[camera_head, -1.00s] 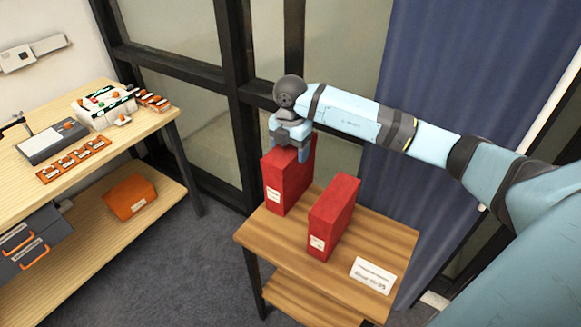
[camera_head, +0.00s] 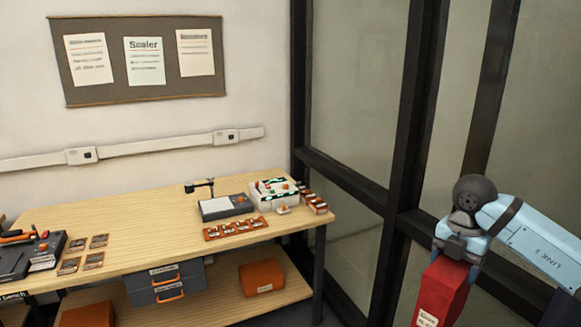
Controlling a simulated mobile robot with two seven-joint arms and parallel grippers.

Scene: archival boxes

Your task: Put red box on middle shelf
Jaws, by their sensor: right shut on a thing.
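A red box (camera_head: 445,289) with a white label is at the lower right of the head view, its lower part cut off by the frame edge. My right gripper (camera_head: 460,256) is shut on the top of this red box, with fingers on either side of it. The box hangs nearly upright. What is beneath it is out of view. The second red box and the small table are not in view. No middle shelf can be made out. My left gripper is not in view.
A wooden workbench (camera_head: 130,218) on the left carries a grey device (camera_head: 224,207), a white tray and several orange-edged cards. Dark-framed glass panels (camera_head: 352,90) stand behind my right arm.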

